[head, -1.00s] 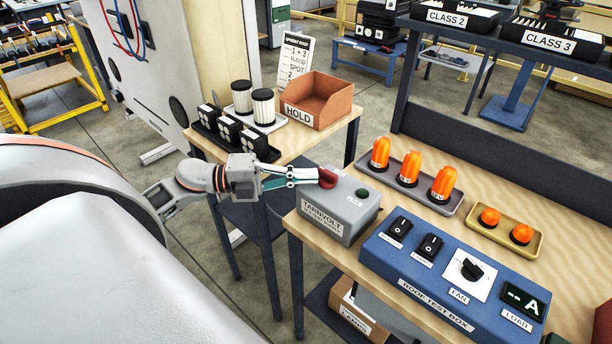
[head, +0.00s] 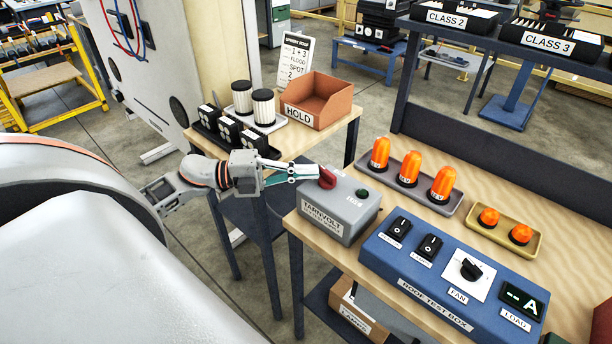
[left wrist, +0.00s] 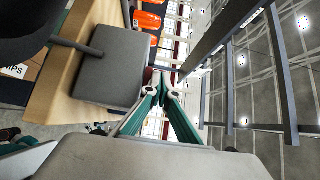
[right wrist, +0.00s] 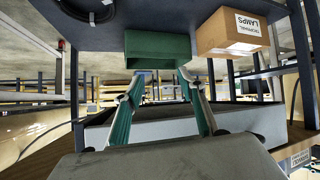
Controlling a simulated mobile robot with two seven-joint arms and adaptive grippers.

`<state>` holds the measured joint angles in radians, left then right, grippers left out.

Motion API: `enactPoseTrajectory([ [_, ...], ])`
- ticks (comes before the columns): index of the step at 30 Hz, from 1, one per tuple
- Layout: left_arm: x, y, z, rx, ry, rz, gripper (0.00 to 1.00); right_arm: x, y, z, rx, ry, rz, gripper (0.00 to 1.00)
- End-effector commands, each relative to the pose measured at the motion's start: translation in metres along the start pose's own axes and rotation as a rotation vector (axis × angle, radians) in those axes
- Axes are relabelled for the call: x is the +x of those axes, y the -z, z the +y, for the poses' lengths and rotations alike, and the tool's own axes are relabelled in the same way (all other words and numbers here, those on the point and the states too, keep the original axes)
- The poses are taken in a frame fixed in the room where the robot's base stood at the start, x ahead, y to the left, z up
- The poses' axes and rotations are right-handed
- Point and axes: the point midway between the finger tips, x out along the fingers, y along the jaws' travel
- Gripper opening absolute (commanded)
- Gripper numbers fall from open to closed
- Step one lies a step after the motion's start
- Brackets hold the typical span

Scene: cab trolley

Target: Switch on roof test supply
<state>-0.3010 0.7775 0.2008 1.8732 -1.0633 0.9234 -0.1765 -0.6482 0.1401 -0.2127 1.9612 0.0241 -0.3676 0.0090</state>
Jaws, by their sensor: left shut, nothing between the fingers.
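The grey TARNVOLT supply box (head: 340,212) stands at the near left corner of the wooden bench. On its top are a red rotary knob (head: 327,179) and a dark green lamp or button (head: 362,194). My left gripper (head: 316,170) is shut and empty, its tips at the red knob; whether they touch it I cannot tell. The left wrist view shows the box (left wrist: 112,70) beside the closed fingertips (left wrist: 161,82). My right gripper (right wrist: 157,80) is open and empty, seen only in the right wrist view.
The blue roof test box (head: 440,275) is right of the supply; its display (head: 522,301) shows dashes and "A". Orange lamps stand in a grey tray (head: 465,206) and a tan tray (head: 535,245) behind. A brown HOLD bin (head: 317,105) is on the side table.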

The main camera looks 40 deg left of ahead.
Motion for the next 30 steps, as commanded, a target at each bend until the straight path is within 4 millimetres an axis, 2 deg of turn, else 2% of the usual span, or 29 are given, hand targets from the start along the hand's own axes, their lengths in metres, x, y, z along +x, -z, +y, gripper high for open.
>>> enactPoseTrajectory([
  [9,0.0024,-0.0067,0.0,0.002,-0.001,-0.001,0.0,-0.0006,0.0014,0.0002,0.0,0.0,0.001,0.4],
  [30,0.003,-0.008,0.0001,0.0,0.0,-0.001,0.0,-0.0008,0.0018,0.0002,0.001,0.0,0.001,0.4],
])
